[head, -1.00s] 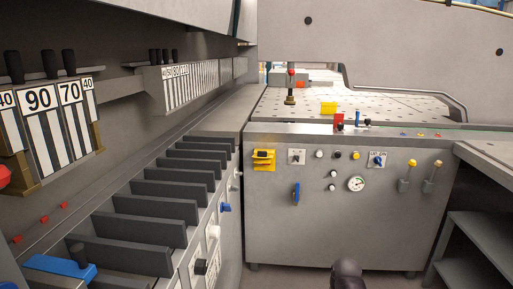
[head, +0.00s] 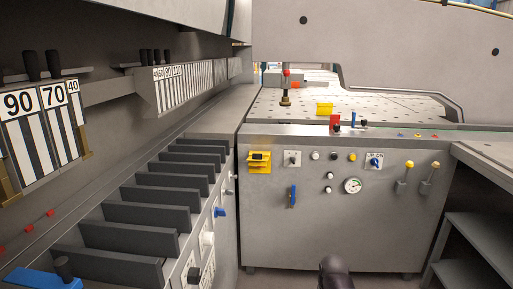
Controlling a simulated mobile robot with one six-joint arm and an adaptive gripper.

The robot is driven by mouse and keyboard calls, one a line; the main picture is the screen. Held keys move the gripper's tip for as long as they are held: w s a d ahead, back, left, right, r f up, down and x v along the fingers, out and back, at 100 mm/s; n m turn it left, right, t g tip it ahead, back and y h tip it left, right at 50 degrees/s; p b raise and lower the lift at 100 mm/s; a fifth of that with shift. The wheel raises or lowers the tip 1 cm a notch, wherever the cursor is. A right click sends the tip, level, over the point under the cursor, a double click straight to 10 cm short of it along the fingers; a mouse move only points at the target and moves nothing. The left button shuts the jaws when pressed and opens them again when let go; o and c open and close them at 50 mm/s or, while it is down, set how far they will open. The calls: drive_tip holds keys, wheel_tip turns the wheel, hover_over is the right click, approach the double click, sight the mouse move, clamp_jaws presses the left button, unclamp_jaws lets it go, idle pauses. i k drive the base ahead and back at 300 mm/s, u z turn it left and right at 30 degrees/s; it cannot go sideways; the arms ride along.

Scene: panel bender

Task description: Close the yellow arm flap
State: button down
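A yellow box-like fitting (head: 259,162) with a dark slot or handle near its top is on the left of the grey front panel. A smaller yellow piece (head: 325,109) stands on the perforated table top behind the panel. I cannot tell for certain which of them is the yellow arm flap, or whether it is open. A dark rounded part, probably of my arm, shows at the bottom centre, well below and apart from both. My gripper's fingers are not visible.
The grey cabinet (head: 345,235) carries several knobs, a blue lever (head: 292,196) and a gauge (head: 352,185). Dark slats (head: 150,220) line the bender at left, below the numbered tools (head: 40,125). A shelf unit (head: 480,235) stands at right. The floor before the cabinet shows little.

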sight(258, 159)
drive_tip(key=i, duration=0.9)
